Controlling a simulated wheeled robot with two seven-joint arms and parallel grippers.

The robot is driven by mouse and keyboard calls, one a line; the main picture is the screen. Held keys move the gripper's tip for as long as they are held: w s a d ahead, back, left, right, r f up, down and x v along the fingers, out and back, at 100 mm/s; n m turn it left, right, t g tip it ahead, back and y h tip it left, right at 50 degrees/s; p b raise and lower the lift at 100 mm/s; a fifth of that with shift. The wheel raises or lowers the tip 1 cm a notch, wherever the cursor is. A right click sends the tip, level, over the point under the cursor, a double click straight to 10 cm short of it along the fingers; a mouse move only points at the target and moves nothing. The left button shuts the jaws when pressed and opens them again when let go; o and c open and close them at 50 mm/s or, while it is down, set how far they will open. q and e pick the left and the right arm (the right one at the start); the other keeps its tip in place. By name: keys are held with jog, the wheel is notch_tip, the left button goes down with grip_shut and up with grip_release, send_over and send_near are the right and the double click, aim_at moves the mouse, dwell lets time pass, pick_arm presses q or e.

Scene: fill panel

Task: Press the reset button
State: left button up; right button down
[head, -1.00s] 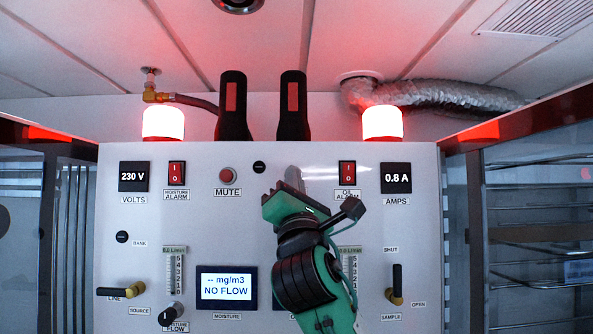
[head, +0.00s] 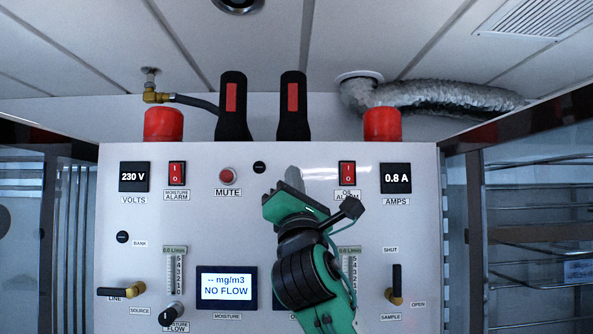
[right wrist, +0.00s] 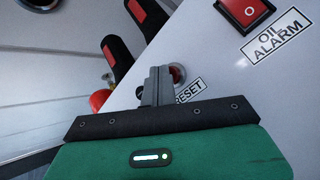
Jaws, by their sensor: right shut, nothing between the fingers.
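The reset button (right wrist: 178,75) is a red round button in a pale ring, partly hidden behind my fingers in the right wrist view, with the RESET label (right wrist: 190,90) beside it. My right gripper (right wrist: 160,72) is shut and empty, its fingertips at or just in front of the button; I cannot tell whether they touch it. In the head view my right gripper (head: 294,174) covers the reset button and its label. My left gripper is not in view.
The white panel (head: 210,240) also carries the MUTE button (head: 227,176), the moisture alarm switch (head: 177,173) and the oil alarm switch (head: 347,173). Two red lamps (head: 164,124) (head: 382,124) stand unlit on top. Two black handles (head: 233,106) (head: 293,106) rise between them. The display (head: 226,286) reads NO FLOW.

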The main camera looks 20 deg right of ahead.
jog(key=shift+s, duration=0.1)
jog(key=shift+s+a+f, duration=0.1)
jog(key=shift+s+a, duration=0.15)
jog(key=shift+s, duration=0.45)
jog(key=s, duration=0.2)
jog(key=s+a, duration=0.1)
jog(key=s, duration=0.1)
jog(key=shift+s+a, duration=0.2)
jog(key=shift+s, duration=0.2)
dwell(0.6)
